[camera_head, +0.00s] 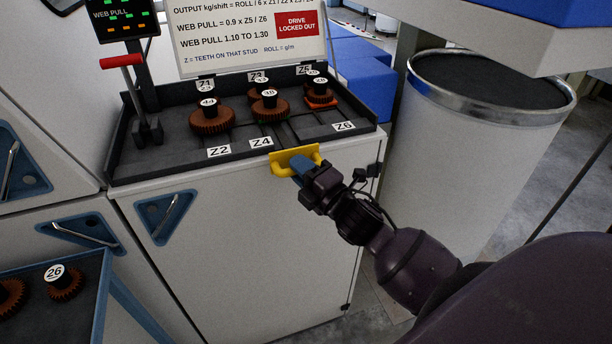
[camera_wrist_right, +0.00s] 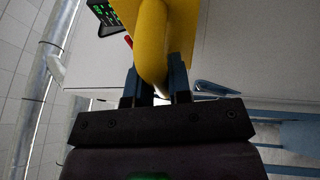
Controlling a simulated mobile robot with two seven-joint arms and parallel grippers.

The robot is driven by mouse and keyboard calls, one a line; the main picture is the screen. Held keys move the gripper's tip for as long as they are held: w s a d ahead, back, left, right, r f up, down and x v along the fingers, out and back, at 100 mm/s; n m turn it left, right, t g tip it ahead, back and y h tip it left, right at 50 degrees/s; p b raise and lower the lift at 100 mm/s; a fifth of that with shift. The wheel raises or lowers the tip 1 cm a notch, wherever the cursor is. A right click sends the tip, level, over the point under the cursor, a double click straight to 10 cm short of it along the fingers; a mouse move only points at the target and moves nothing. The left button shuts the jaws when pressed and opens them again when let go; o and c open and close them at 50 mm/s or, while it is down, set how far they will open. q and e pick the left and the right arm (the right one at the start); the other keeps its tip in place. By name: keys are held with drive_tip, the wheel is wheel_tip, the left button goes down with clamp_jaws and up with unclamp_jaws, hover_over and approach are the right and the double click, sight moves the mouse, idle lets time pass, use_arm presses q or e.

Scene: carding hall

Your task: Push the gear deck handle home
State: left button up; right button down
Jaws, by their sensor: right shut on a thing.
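The gear deck handle (camera_head: 281,166) is a yellow bar on a yellow plate at the front edge of the dark gear deck (camera_head: 190,163). My right gripper (camera_head: 300,169) is at the handle and shut on it. In the right wrist view the handle (camera_wrist_right: 152,45) runs down between the two blue fingers of my right gripper (camera_wrist_right: 157,82). Brown gears (camera_head: 211,121) with number labels stand on studs on the deck, with Z labels beside them. My left gripper is not in view.
A lever with a red handle (camera_head: 121,61) stands at the deck's left end. A sign (camera_head: 240,50) behind reads "DRIVE LOCKED OUT". A large white can (camera_head: 445,150) stands to the right. A tray (camera_head: 92,275) with loose gears is at lower left.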

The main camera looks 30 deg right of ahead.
drive_tip(key=shift+r, duration=0.1)
drive_tip(key=c, duration=1.3)
unclamp_jaws()
drive_tip(key=shift+w+d, duration=0.1)
drive_tip(key=shift+c, duration=0.2)
drive_tip(key=shift+s+f, duration=0.25)
drive_tip(key=shift+s, duration=0.05)
drive_tip(key=b+v, duration=0.1)
drive_tip(key=v, duration=0.9)
drive_tip(key=shift+r+b, duration=0.15)
drive_tip(key=shift+b, duration=0.25)
drive_tip(key=shift+s, duration=0.15)
